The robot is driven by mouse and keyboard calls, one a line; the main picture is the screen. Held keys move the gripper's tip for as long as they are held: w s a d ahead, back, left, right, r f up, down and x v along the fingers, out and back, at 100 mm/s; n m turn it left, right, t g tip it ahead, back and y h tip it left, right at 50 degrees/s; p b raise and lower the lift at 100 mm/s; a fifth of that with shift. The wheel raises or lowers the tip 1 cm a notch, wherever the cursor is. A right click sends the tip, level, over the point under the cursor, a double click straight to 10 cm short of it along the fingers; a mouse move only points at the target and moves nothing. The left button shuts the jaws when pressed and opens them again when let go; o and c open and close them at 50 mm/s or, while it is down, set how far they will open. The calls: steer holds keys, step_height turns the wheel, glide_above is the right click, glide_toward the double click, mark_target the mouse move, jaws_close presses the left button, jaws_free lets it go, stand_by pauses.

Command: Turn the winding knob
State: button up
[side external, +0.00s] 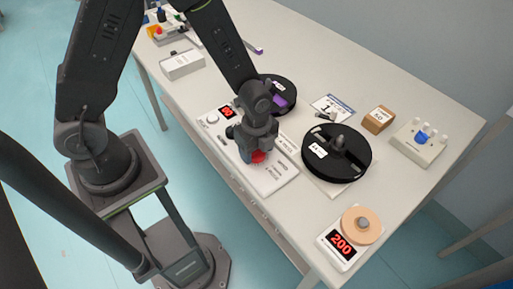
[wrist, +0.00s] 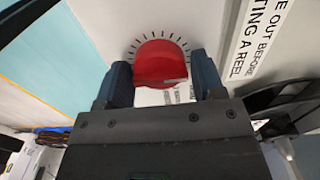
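The winding knob is red and round, with a pale line on it and a ring of dark tick marks around it. It sits on a white printed panel (side external: 277,178). In the wrist view the knob (wrist: 160,62) lies between my two dark blue fingers, one against each side with no clear gap. My gripper (wrist: 161,78) appears shut on it. In the side view my gripper (side external: 254,158) points down at the panel, and only part of the red knob (side external: 258,157) shows beside the fingers. The panel has a red lit display (side external: 227,111) at its far end.
Two black reels stand close by, one behind my gripper (side external: 280,92) and one to its right (side external: 352,160). A scale reading 200 (side external: 343,246) with a tan disc is at the front corner. A cardboard box (side external: 379,119) and a pegged block (side external: 420,143) stand at the right.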

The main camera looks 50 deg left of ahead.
steer(key=c, duration=0.6)
steer(key=shift+o, duration=0.2)
steer(key=shift+n, duration=0.3)
steer(key=n, duration=1)
steer(key=shift+n, duration=0.4)
steer(key=o, duration=0.9)
steer(key=shift+r, duration=0.1)
